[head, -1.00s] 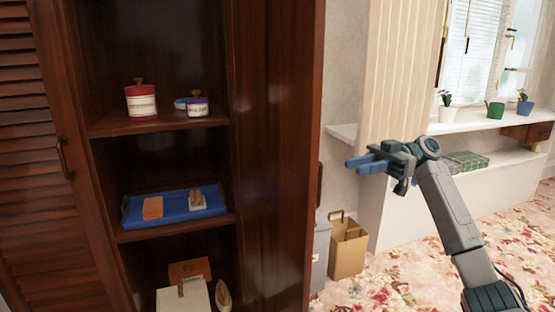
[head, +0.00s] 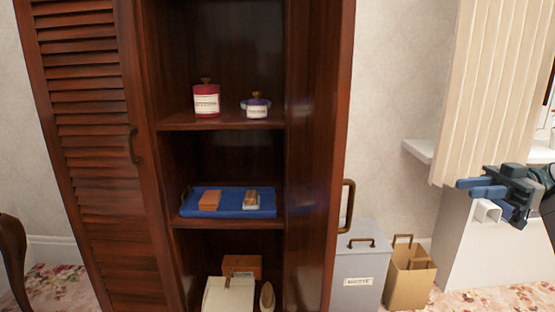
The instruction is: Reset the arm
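My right gripper (head: 466,187) is at the right edge of the head view, in front of the cream curtain and the white wall ledge. Its two blue fingers point left and look close together. Whether there is a gap between them is unclear, and I see nothing held in them. Part of the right arm is cut off by the picture's edge. My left gripper is not in view.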

